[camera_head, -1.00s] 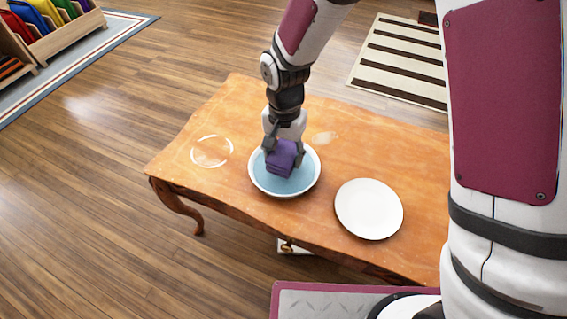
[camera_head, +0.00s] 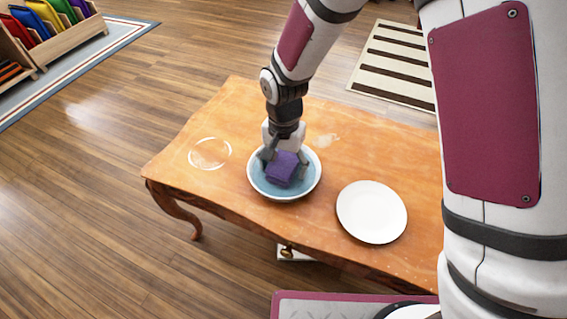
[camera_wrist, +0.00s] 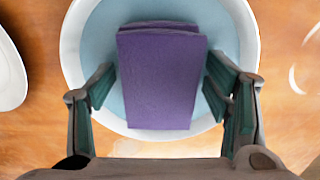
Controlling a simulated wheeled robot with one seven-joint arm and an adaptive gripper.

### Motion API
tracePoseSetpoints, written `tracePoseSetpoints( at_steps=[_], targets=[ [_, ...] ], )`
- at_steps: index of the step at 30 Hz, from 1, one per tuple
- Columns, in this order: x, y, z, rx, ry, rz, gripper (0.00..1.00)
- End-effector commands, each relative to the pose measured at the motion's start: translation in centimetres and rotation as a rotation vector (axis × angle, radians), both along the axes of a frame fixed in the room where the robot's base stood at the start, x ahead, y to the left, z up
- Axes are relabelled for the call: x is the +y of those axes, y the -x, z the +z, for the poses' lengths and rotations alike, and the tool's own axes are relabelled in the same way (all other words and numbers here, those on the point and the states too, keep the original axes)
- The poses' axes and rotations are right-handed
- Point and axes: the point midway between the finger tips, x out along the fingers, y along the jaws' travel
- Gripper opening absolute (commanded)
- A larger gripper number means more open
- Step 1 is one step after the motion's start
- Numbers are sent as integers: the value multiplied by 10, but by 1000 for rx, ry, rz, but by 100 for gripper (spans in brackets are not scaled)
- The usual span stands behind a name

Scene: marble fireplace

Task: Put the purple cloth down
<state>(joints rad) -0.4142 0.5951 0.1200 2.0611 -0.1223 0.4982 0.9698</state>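The purple cloth (camera_head: 285,168) is a folded block in the blue-and-white bowl (camera_head: 255,185) on the wooden table. In the wrist view the cloth (camera_wrist: 162,85) lies upright in the picture, in front of the bowl's blue inside (camera_wrist: 228,35). My gripper (camera_head: 284,160) is low over the bowl, with one finger on each side of the cloth. In the wrist view my gripper (camera_wrist: 162,75) shows a narrow gap between each finger and the cloth, so it looks open around it. The cloth's underside is hidden.
A white plate (camera_head: 371,212) lies on the table (camera_head: 225,120), right of the bowl. A pale ring mark (camera_head: 210,153) and a whitish smear (camera_head: 326,140) are on the tabletop. A striped rug (camera_head: 395,65) lies on the floor behind.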

Motion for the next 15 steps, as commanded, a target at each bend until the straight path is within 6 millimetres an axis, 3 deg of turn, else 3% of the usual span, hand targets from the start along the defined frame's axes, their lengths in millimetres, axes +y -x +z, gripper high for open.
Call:
tracePoseSetpoints(
  at_steps=[8,15],
  targets=[
    [0,0,3,0,0,0,71],
    [0,-1,40,-3,-2,-1,71]
  ],
)
